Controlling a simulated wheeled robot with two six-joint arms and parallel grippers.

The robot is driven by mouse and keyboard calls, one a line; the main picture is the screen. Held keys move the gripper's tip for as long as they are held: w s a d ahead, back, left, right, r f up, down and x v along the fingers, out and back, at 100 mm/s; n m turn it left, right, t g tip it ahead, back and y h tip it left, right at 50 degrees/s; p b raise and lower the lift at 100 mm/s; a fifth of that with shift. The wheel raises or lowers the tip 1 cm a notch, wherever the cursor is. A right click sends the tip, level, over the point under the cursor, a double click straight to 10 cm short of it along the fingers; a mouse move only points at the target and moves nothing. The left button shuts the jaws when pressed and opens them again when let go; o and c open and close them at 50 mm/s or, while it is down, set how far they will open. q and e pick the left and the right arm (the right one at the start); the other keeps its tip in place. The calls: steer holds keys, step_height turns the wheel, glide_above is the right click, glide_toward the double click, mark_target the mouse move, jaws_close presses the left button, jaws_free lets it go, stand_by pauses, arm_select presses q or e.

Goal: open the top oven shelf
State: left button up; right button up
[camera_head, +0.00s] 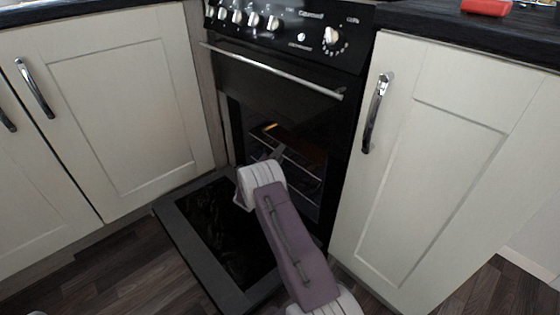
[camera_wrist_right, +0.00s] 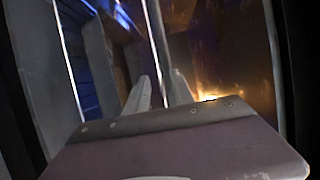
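The black oven stands in the middle of the head view with its lower door (camera_head: 185,224) folded down flat. Inside the dark cavity, wire shelves (camera_head: 300,169) show, partly hidden by my right arm. My right gripper (camera_head: 274,152) reaches into the oven near the upper shelf. In the right wrist view my right gripper (camera_wrist_right: 160,88) has its two fingers apart, with a bright metal bar (camera_wrist_right: 155,35) running between or just behind them. I cannot tell whether they touch it. My left gripper is not in view.
A handle bar (camera_head: 275,70) crosses the closed upper oven panel, under the knobs (camera_head: 240,17). Cream cupboards stand left (camera_head: 130,110) and right (camera_head: 445,170) of the oven. A red object (camera_head: 486,7) lies on the right worktop. Dark wooden floor lies in front.

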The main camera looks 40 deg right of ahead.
steer(key=shift+w+d+r, duration=0.1)
steer(key=shift+d, duration=0.05)
jaws_close()
stand_by(1.4)
